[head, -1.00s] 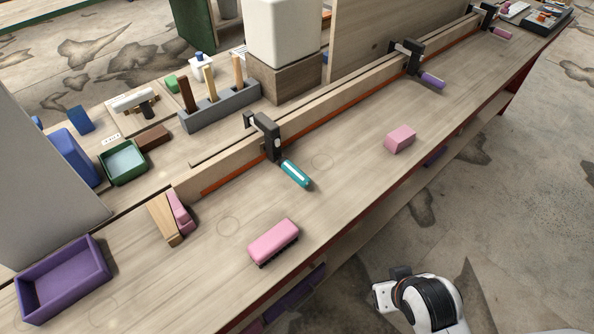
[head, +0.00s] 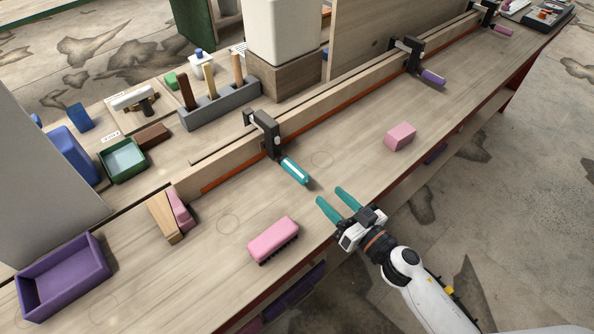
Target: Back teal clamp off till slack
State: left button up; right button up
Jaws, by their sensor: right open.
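The teal clamp (head: 295,171) has a black frame fixed over the long wooden stringer, and its teal handle points toward the front right. My right gripper (head: 331,197) is open and empty, with two teal fingers pointing toward the handle. Its fingertips are a short distance in front of the handle's end and do not touch it. The wooden stringer (head: 225,164) runs along the bench with an orange-red strip at its foot. My left gripper is not in view.
A pink brush (head: 273,239) lies left of my right gripper. A pink block (head: 400,137) lies to the right. A purple tray (head: 62,283) stands at the left. The bench around the teal handle is clear.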

aim_at(297, 172)
jog(key=shift+s+a+f+y, duration=0.1)
jog(key=shift+a+f+y, duration=0.05)
jog(key=shift+a+y, duration=0.25)
jog(key=shift+w+a+n, duration=0.15)
jog(key=shift+w+n, duration=0.05)
jog(key=shift+n, duration=0.1)
jog(key=x, duration=1.1)
jog(key=shift+w+a+f+p, duration=0.1)
jog(key=shift+a+f+p, duration=0.1)
jog(key=shift+p, duration=0.1)
jog(key=c, duration=1)
